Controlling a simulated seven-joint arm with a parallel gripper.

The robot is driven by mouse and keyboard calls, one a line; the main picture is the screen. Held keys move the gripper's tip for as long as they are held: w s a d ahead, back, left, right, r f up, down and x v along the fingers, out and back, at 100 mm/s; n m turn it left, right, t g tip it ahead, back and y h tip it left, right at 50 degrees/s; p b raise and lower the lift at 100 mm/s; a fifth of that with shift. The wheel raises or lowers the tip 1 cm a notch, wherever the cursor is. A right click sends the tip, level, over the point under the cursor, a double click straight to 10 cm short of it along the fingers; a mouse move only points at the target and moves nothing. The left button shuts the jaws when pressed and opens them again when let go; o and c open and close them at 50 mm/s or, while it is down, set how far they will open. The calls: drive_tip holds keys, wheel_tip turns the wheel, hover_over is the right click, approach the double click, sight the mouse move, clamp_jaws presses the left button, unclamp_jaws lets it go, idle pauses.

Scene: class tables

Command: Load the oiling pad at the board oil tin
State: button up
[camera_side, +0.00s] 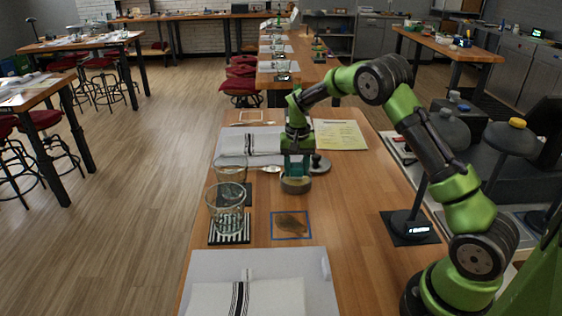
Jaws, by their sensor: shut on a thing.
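My gripper (296,176) points down over the middle of the long wooden table. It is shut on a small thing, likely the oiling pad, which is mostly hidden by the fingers. Directly below is a low round tin (296,186), likely the board oil tin. The fingertips are at its top; I cannot tell whether the pad touches inside. A dark round lid-like disc (320,164) with a knob lies just behind and right of the tin. A brown wooden piece (291,223) lies inside a blue-outlined square (276,236) nearer the camera.
Glasses (226,197) stand left of the tin, one on a striped coaster (230,238). A spoon (264,169) and folded striped napkin (248,146) lie behind. A yellow sheet (341,135) is at back right. A dark-based stand (408,227) is at right.

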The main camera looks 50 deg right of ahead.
sight(298, 166)
drive_tip(key=shift+f, duration=0.6)
idle(1.2)
drive_tip(key=shift+r, duration=3.6)
drive_tip(key=shift+s+f+n, duration=0.15)
drive_tip(key=shift+s+n, duration=0.05)
drive_tip(key=shift+n, duration=0.1)
drive_tip(key=s+a+r+n, duration=0.8)
drive_tip(key=s+a+r, duration=0.1)
drive_tip(key=s+a, duration=0.3)
drive_tip(key=shift+s+a+n, duration=0.15)
drive_tip(key=shift+a+n, duration=0.15)
drive_tip(key=shift+a, duration=0.4)
